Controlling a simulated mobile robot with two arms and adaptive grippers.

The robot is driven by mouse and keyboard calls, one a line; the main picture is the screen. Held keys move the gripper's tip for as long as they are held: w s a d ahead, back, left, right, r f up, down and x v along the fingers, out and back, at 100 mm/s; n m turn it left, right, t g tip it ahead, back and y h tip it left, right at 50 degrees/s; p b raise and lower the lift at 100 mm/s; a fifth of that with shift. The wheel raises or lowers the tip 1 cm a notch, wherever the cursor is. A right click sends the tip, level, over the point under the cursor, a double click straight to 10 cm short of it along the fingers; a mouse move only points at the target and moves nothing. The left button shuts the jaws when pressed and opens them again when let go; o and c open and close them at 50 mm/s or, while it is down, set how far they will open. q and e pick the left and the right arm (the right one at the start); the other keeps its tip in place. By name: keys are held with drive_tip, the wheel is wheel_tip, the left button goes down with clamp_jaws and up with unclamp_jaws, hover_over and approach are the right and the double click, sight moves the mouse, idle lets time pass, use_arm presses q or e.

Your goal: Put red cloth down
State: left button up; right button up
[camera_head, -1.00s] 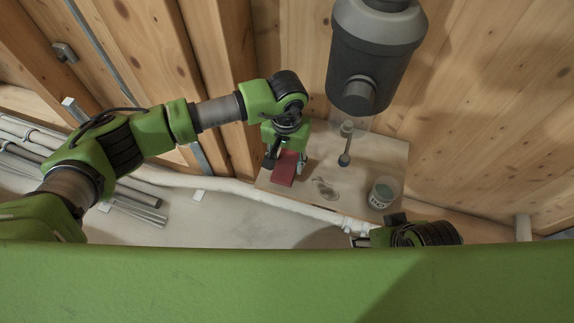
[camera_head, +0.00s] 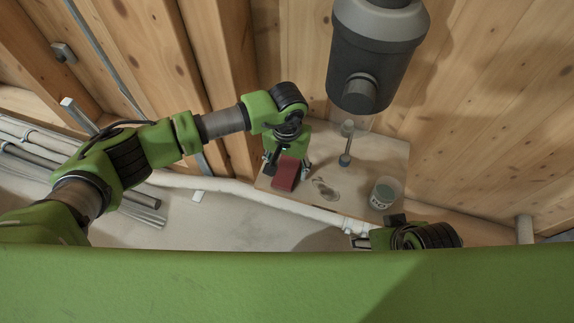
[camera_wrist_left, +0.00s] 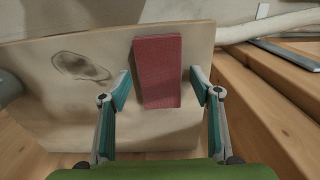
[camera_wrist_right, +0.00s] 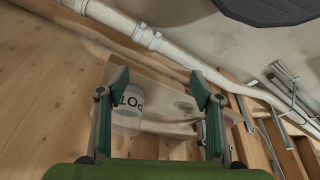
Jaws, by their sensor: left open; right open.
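The red cloth (camera_head: 286,172) is a flat folded block lying on the wooden board (camera_head: 350,160), near its left end. My left gripper (camera_head: 287,170) is open over it, with the fingers at either side. In the left wrist view the cloth (camera_wrist_left: 158,72) lies between the open left fingertips (camera_wrist_left: 160,90), with a gap to each finger. My right gripper (camera_wrist_right: 162,88) is open and empty. In the head view the right fingers are mostly hidden behind my green body.
A labelled cup (camera_head: 384,193) stands at the board's right end; it shows in the right wrist view (camera_wrist_right: 128,106). A dark smudge (camera_head: 325,188) marks the board's middle. A grey machine (camera_head: 370,60) hangs above the back. A white pipe (camera_head: 240,188) runs along the front edge.

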sight(287, 169)
use_arm(q)
drive_tip(key=shift+r+p, duration=0.25)
drive_tip(key=shift+p, duration=0.05)
wheel_tip(287, 169, up, 7)
drive_tip(key=shift+f+p, duration=0.1)
drive_tip(key=shift+p, duration=0.35)
wheel_tip(287, 169, up, 5)
drive_tip(key=shift+f, duration=0.1)
use_arm(e)
drive_tip(key=shift+x, duration=1.15)
drive_tip(key=shift+s, duration=0.1)
